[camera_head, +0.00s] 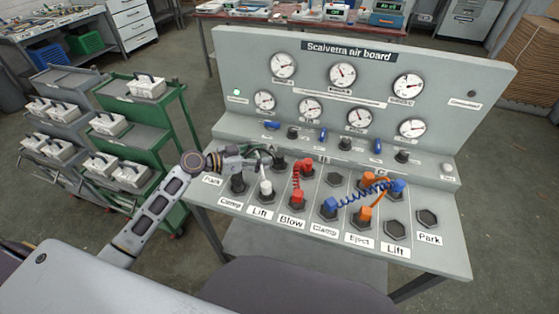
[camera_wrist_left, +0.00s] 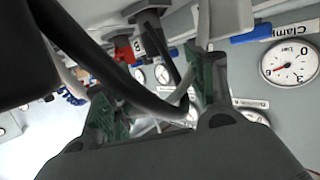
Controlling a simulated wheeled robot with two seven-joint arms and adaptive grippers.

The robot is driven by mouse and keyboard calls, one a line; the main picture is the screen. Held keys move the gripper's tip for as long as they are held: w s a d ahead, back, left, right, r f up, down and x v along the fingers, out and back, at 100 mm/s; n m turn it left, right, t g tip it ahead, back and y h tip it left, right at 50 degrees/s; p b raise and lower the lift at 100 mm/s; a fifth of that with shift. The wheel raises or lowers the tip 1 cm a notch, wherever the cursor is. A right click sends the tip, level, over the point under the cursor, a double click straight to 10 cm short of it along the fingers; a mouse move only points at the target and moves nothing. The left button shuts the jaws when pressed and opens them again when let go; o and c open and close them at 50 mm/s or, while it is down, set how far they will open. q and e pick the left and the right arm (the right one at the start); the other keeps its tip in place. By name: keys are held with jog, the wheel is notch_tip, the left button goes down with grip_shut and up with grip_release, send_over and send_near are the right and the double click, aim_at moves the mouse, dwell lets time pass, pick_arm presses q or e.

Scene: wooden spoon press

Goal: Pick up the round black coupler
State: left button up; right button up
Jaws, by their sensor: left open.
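My left gripper (camera_head: 264,160) is open above the back left of the board's sloped panel. A black coupler (camera_head: 278,166) stands upright just beyond its fingertips, partly hidden by them. Another black coupler (camera_head: 238,184) stands in the front row, below the gripper. I cannot tell for sure which is round. In the left wrist view a dark hose (camera_wrist_left: 120,92) curves across the space between the open fingers (camera_wrist_left: 160,103). A dark coupler (camera_wrist_left: 150,22) shows beyond the fingers at the top. Whether either finger touches the hose is unclear. My right gripper is not in view.
A grey-white coupler (camera_head: 266,190) stands close by. Red couplers (camera_head: 298,198) with a coiled hose are to the right, then blue (camera_head: 329,208) and orange (camera_head: 364,215) ones. The gauge wall (camera_head: 450,130) rises behind. A green cart (camera_head: 172,150) stands left.

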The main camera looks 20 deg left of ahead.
aim_at(278, 155)
pick_arm(q)
jog(key=shift+x, duration=0.85)
jog(key=shift+w+d+f, duration=0.15)
jog(key=shift+w+d, duration=0.25)
jog(key=shift+p+x, duration=0.4)
jog(key=shift+x, duration=0.35)
jog(key=x, duration=0.2)
jog(key=shift+w+d+f+p, duration=0.1)
jog(key=shift+d+f+p, duration=0.15)
jog(key=shift+p, duration=0.05)
jog(key=shift+w+d+f, duration=0.2)
jog(key=shift+w+d, duration=0.1)
jog(key=shift+d, duration=0.05)
jog(key=shift+w, duration=0.1)
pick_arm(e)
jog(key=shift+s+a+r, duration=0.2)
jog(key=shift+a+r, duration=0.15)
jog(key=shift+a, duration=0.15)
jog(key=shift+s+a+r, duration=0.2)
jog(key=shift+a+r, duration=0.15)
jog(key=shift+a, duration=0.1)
pick_arm(q)
jog(key=shift+d, duration=0.1)
